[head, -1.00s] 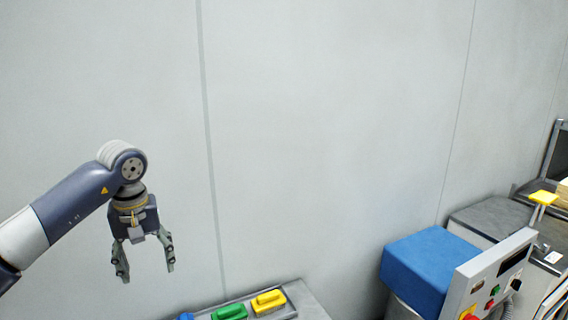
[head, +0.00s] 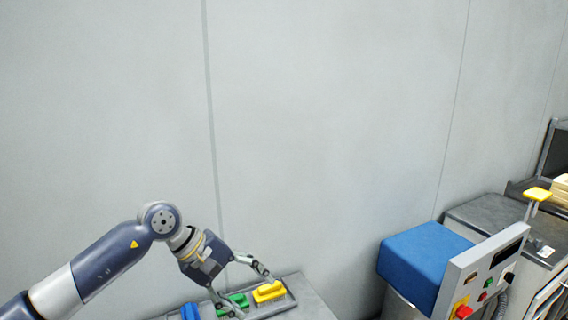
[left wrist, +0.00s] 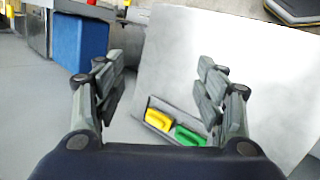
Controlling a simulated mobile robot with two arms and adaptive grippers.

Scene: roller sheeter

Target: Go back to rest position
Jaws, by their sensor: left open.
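My left gripper (head: 246,290) is open and empty in the head view, tilted down to the right over the tray of brushes. In the left wrist view its two fingers (left wrist: 160,88) stand wide apart with nothing between them. In the head view the fingers overlap the view of the green brush (head: 238,300) and come close to the yellow brush (head: 268,291). I cannot tell whether they touch. My right gripper is not in view.
The tray (head: 290,303) also holds a blue brush (head: 190,312) and sits on a grey surface. A blue box (head: 425,262) and a control panel (head: 487,272) with buttons stand at the right. The wall behind is bare.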

